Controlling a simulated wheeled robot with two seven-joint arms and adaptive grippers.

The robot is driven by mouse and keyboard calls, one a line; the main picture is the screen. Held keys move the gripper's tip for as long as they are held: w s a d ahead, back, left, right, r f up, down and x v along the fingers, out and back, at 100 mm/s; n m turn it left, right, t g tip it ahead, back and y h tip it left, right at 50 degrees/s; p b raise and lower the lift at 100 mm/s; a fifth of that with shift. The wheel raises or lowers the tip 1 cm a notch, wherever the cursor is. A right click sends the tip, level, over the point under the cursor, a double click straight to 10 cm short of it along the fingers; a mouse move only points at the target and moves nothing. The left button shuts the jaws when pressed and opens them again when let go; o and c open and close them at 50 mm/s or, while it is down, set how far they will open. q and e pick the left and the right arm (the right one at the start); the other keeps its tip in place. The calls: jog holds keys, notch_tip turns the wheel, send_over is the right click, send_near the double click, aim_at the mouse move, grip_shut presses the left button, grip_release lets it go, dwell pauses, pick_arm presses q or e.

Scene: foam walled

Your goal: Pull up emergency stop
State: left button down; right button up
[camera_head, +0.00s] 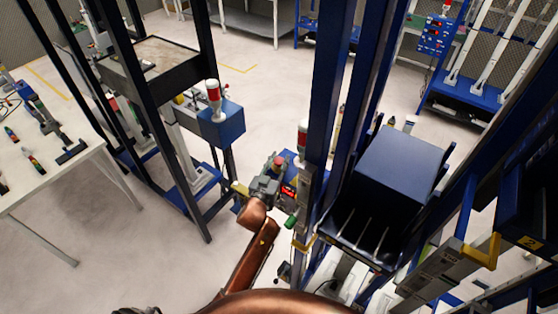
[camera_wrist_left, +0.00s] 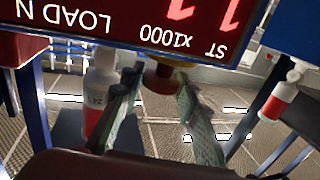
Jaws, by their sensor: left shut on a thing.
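The emergency stop (camera_wrist_left: 162,78) is a round red and yellow knob just under the edge of a dark red display panel (camera_wrist_left: 140,22) in the left wrist view. My left gripper (camera_wrist_left: 158,84) has its two green-grey fingers on either side of the knob and is shut on it. In the head view my left gripper (camera_head: 271,184) is against the machine's front, beside the small red display (camera_head: 288,191). My right gripper is not in view.
Blue uprights (camera_head: 328,100) and a dark blue box (camera_head: 400,165) stand right of my left gripper. A black frame with a blue control box (camera_head: 222,124) stands to its left. A white table (camera_head: 60,170) with tools is far left. Pale floor between them is clear.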

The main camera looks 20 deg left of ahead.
pick_arm(q)
jog(key=c, duration=1.5)
grip_release()
jog(key=shift+r, duration=0.2)
jog(key=shift+o, duration=0.3)
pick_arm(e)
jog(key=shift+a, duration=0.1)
pick_arm(q)
jog(key=shift+f, duration=0.1)
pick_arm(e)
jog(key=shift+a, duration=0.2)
pick_arm(q)
jog(key=s+a, duration=0.1)
jog(key=s, duration=1.1)
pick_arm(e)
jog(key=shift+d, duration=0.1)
